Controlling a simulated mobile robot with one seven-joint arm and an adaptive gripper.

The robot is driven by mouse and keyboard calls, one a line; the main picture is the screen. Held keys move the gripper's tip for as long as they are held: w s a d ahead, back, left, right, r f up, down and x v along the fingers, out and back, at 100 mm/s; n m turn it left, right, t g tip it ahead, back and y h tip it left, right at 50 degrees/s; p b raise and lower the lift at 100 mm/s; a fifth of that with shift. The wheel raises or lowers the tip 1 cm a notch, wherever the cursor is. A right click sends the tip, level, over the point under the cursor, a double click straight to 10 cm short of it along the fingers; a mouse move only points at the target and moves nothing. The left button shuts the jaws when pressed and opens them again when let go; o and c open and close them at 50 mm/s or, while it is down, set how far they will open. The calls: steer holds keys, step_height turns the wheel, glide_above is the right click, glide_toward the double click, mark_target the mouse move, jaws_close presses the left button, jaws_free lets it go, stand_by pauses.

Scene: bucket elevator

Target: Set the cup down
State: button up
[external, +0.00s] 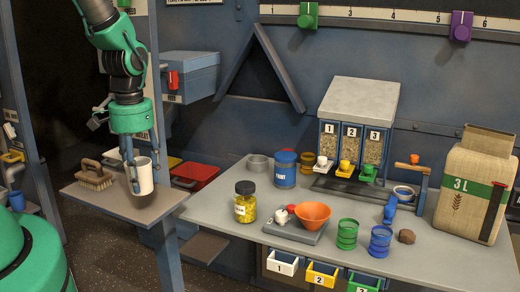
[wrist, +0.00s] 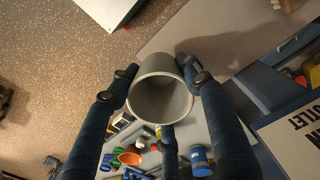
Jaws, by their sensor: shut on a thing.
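The cup (external: 145,176) is white outside and grey inside. My gripper (external: 139,166) is shut on it, pointing down. In the external view the cup looks about upright, over or on the small grey side shelf (external: 125,207) at the left. I cannot tell whether its base touches the shelf. In the wrist view the cup (wrist: 160,98) shows its open mouth and looks empty, with my dark fingers around it.
A brush (external: 95,176) lies on the shelf left of the cup. The large workbench (external: 210,207) at the right holds a yellow jar (external: 245,206), an orange bowl (external: 312,214) and several other items.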

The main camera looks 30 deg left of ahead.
steer(key=w+d+f, duration=0.1)
steer(key=w+d, duration=0.1)
steer(key=w, duration=0.9)
steer(key=w+d+f+b, duration=0.1)
steer(key=w+f, duration=0.1)
steer(key=w, duration=1)
steer(key=w+d+f+b, duration=0.1)
steer(key=w+d, duration=0.1)
steer(key=w, duration=1)
steer(key=shift+d+f, duration=0.3)
steer(key=shift+f+b, duration=0.8)
steer(key=shift+f, duration=2.35)
steer(key=shift+f+b, duration=0.3)
steer(key=shift+f, duration=1.55)
steer(key=shift+f, duration=0.2)
steer(key=o, duration=1)
steer(key=shift+o, duration=0.7)
